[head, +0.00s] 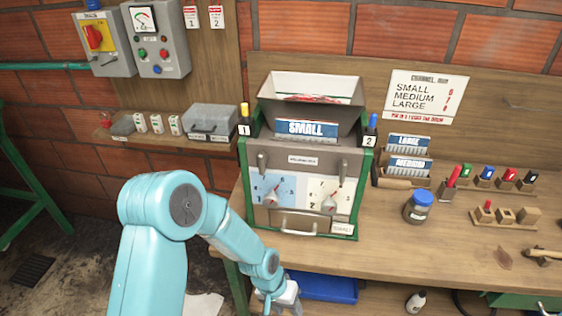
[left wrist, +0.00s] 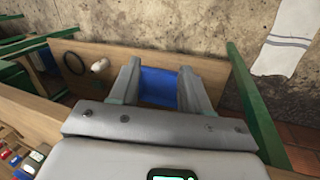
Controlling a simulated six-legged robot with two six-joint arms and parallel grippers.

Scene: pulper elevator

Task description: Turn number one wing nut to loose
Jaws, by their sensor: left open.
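The pulper (head: 303,160), a grey and green machine with a hopper, stands on the wooden bench. A yellow-topped post (head: 244,110) beside a "1" label is at its upper left. A blue-topped post (head: 373,122) beside a "2" label is at its upper right. Grey upright handle-like parts are on the front at left (head: 262,161) and right (head: 343,168); I cannot tell which part is the number one wing nut. My left gripper (head: 287,295) is low in front of the bench, apart from the machine. In the left wrist view its fingers (left wrist: 160,75) are open and empty.
A blue bin (head: 322,287) lies below the bench front and shows between my fingers in the left wrist view. Below the front handle (head: 298,226) is the bench edge. A blue-lidded jar (head: 419,207) and wooden blocks (head: 505,215) stand to the right. Control boxes (head: 158,38) hang upper left.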

